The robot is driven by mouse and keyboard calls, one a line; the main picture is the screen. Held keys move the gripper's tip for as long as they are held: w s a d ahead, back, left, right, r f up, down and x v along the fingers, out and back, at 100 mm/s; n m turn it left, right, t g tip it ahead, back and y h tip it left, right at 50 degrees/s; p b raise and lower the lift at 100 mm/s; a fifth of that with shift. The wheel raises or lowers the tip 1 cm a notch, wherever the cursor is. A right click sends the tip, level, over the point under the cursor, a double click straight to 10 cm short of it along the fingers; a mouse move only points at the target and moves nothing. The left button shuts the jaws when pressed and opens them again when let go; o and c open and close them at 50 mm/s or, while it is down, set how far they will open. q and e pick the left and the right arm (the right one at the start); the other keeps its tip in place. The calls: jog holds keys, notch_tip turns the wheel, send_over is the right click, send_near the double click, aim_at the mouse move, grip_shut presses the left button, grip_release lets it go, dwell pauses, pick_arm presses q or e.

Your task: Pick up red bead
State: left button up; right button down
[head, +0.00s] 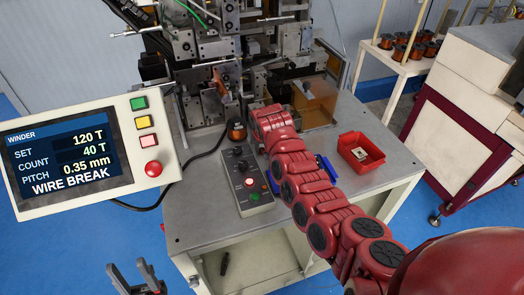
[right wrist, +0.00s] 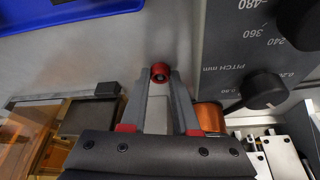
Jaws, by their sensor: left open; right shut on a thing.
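The red bead (right wrist: 160,72) is a small red ring with a dark centre in the right wrist view. It sits between the fingertips of my right gripper (right wrist: 160,80), which is shut on it. Whether the bead touches the grey table top cannot be told. In the head view my red right arm hides the bead and the right gripper. My left gripper (head: 137,272) is open and empty at the bottom left of the head view, apart from the table.
A control box (head: 243,178) with knobs stands left of my right arm. A copper spool (head: 237,131) stands behind it. A blue tray (head: 325,166) lies partly under the arm; a red bin (head: 361,150) stands to its right. The winder screen (head: 68,158) reads WIRE BREAK.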

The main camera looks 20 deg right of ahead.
aim_at(262, 151)
jog(key=shift+w+r+b, duration=0.1)
jog(key=shift+r+b, duration=0.35)
jog(key=shift+r, duration=0.15)
notch_tip(262, 151, up, 9)
jog(key=b, duration=0.3)
jog(key=shift+b, duration=0.3)
